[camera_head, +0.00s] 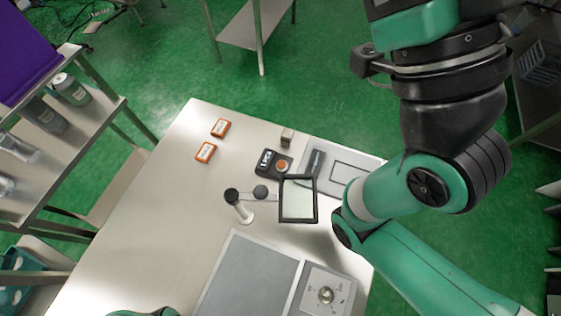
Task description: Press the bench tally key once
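A small black counter unit (268,163) with a pale display and a round orange key (282,166) sits on the white bench (150,215), near its far edge; it looks like the tally. Nothing touches the key. My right arm crosses the right side of the head view, over the bench's right edge, but its gripper is not visible. Only a green piece of my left arm shows at the bottom edge; its gripper is also out of the picture.
A black-framed panel (298,201) stands close in front of the counter. A white post with a black top (238,203) is left of it. Two orange-edged tags (205,152) lie farther left. A grey pad (245,277) and a knob box (327,296) are nearer.

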